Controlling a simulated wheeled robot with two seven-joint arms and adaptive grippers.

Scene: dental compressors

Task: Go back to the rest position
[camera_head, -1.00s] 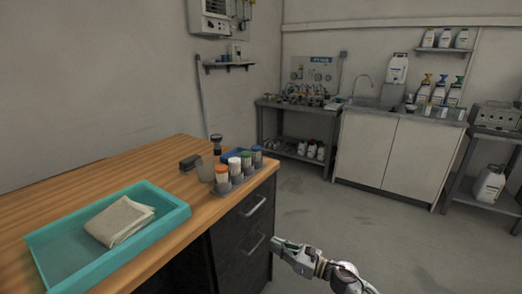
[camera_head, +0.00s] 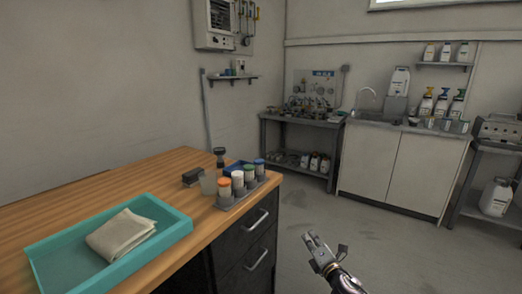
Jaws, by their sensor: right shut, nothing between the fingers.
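My right gripper (camera_head: 313,241) shows at the bottom centre-right, in front of the open floor. It is shut and empty, its fingers pointing up and to the left. It is apart from the black drawer cabinet (camera_head: 246,245) under the wooden bench, just to the right of it. My left gripper is not in the picture.
On the wooden bench (camera_head: 60,205) are a teal tray (camera_head: 165,240) with a folded cloth (camera_head: 121,235) and a grey rack (camera_head: 248,194) of capped containers. The grey floor (camera_head: 400,240) is free ahead. A sink cabinet (camera_head: 400,173) and side tables stand at the back.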

